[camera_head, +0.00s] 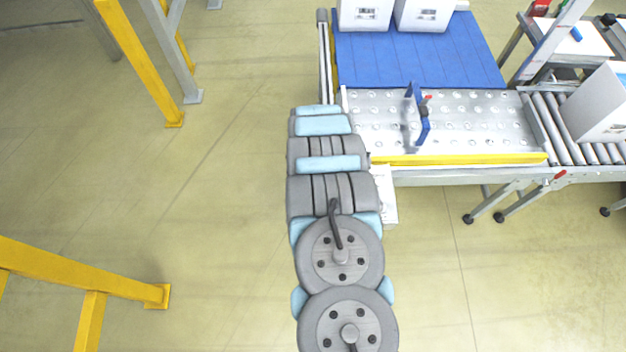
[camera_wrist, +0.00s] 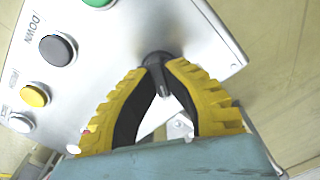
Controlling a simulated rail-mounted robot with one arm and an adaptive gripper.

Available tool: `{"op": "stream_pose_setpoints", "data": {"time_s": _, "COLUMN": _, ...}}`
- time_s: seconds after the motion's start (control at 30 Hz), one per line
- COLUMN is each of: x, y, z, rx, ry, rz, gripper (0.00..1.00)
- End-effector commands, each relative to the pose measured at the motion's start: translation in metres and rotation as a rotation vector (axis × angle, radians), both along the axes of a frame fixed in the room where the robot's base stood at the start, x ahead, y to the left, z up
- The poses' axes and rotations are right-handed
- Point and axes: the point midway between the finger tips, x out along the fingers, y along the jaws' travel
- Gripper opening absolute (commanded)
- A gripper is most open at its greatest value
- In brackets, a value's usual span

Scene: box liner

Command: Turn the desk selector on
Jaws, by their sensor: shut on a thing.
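The desk selector (camera_wrist: 159,58) is a dark round knob with a small grey lever on a light metal control panel (camera_wrist: 185,28), seen in the wrist view. My gripper (camera_wrist: 163,66) has two yellow ridged fingers with black inner pads. Its fingertips close on the selector from both sides. The fingertips partly cover the knob, and I cannot clearly read its position. In the head view my arm hides the gripper and the selector. Part of a white panel (camera_head: 388,205) shows beside my arm there.
The panel also carries a dark button (camera_wrist: 57,49) by the word DOWN, a yellow button (camera_wrist: 34,95), a white button (camera_wrist: 20,122) and a green button (camera_wrist: 97,2). In the head view a ball-transfer table (camera_head: 465,125) stands beyond. Yellow rails (camera_head: 80,272) are at the left.

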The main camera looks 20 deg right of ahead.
Motion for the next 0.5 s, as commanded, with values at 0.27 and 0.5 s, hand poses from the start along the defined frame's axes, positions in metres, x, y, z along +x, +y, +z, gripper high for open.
{"op": "stream_pose_setpoints", "data": {"time_s": 0.27, "x": 0.0005, "y": -0.0002, "z": -0.0003, "rx": -0.001, "ry": -0.002, "rz": -0.003, "gripper": 0.0}}
{"op": "stream_pose_setpoints", "data": {"time_s": 0.5, "x": 0.0001, "y": -0.0002, "z": -0.0003, "rx": 0.0, "ry": -0.001, "rz": -0.002, "gripper": 0.39}}
